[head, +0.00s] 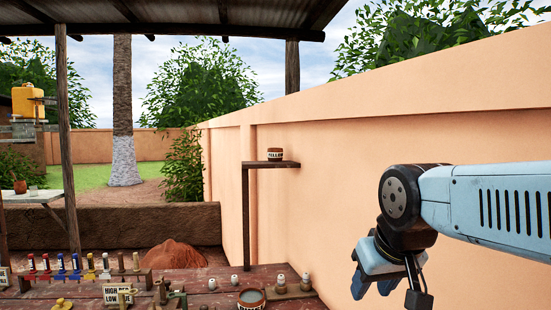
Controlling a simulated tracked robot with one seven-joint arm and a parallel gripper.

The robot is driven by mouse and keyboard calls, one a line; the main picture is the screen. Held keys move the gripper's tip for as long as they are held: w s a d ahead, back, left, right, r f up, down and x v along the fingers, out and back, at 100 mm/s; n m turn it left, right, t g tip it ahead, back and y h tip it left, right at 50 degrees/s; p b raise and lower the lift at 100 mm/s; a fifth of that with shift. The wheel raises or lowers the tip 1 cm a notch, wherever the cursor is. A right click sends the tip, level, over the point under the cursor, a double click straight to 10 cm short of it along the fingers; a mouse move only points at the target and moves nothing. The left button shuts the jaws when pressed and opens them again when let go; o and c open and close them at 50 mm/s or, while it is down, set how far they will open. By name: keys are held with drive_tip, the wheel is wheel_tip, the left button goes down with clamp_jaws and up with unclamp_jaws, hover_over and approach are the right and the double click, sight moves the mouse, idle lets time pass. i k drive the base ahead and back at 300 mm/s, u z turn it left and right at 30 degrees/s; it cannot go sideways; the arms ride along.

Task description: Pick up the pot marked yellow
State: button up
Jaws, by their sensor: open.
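A small brown pot (275,155) with a pale label band stands upright on a narrow wooden shelf (258,164) by the orange wall. The label's letters look like "YELLOW", though they are tiny. My gripper (388,288) hangs at the lower right, below and to the right of the pot and clear of it. It points down, is open and holds nothing. The pot is fully in view.
A post (246,215) supports the shelf. The wall (400,140) runs along the right. Open air lies between gripper and shelf.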

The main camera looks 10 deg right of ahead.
sight(274, 154)
drive_tip(key=u, duration=0.4)
drive_tip(key=i, duration=1)
drive_tip(key=z, duration=0.4)
